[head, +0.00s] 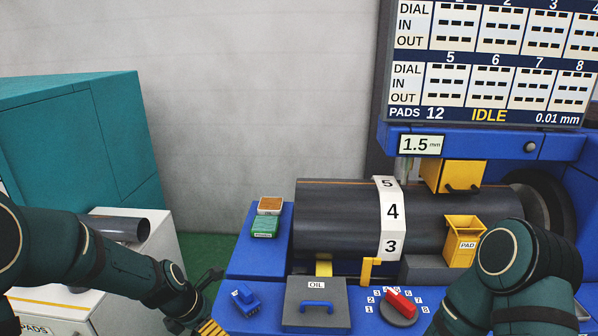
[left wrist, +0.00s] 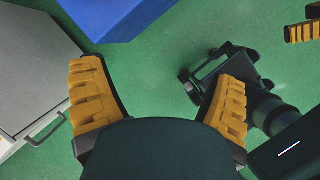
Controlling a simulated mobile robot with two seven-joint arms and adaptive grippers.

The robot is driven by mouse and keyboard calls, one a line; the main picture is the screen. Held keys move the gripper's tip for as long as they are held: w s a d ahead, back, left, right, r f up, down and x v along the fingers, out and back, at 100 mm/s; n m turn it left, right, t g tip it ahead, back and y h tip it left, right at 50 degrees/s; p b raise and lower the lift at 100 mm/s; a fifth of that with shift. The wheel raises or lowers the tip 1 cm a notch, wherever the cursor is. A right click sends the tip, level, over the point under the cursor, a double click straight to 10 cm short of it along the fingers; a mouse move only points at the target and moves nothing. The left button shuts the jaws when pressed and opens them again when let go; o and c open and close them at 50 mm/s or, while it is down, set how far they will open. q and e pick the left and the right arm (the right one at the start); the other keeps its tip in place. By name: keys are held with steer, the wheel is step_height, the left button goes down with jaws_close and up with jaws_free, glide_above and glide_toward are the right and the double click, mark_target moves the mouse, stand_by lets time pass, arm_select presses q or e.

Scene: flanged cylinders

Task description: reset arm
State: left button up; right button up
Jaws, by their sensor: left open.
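My left gripper (left wrist: 160,95) is open in the left wrist view, with ribbed orange fingers wide apart and nothing between them, above the green floor. In the head view only an orange part of it (head: 211,328) shows at the bottom edge, left of the blue bench. My right arm (head: 510,280) is bent at the lower right of the head view; its gripper is out of that frame. Ribbed orange pieces at the top right of the left wrist view look like my right gripper (left wrist: 300,32), mostly cut off.
A dark flanged cylinder (head: 335,228) lies on the blue bench (head: 255,262). A grey OIL box (head: 316,296), a red-handled dial (head: 398,308) and a yellow PAD bin (head: 463,241) are near it. Another cylinder (head: 120,229) rests on the white cabinet (head: 170,248) at left.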

arm_select(q)
steer(key=s+d+f+m+b, duration=0.1)
steer(key=s+d+f+m, duration=0.2)
steer(key=s+f+m, duration=0.2)
steer(key=s+d+f+m+b, duration=0.1)
steer(key=s+d+f+m, duration=0.2)
steer(key=f+m, duration=0.5)
steer(key=s+d+f+m+g, duration=0.1)
steer(key=s+d+f+m, duration=0.2)
steer(key=s+f+m, duration=0.3)
steer(key=f+m, duration=0.1)
steer(key=m, duration=0.4)
steer(key=shift+s+d+h+b, duration=0.2)
steer(key=shift+s+h+b, duration=0.1)
steer(key=shift+s+b, duration=0.1)
arm_select(e)
step_height(320, 180, down, 3)
steer(key=shift+s+a+f, duration=0.1)
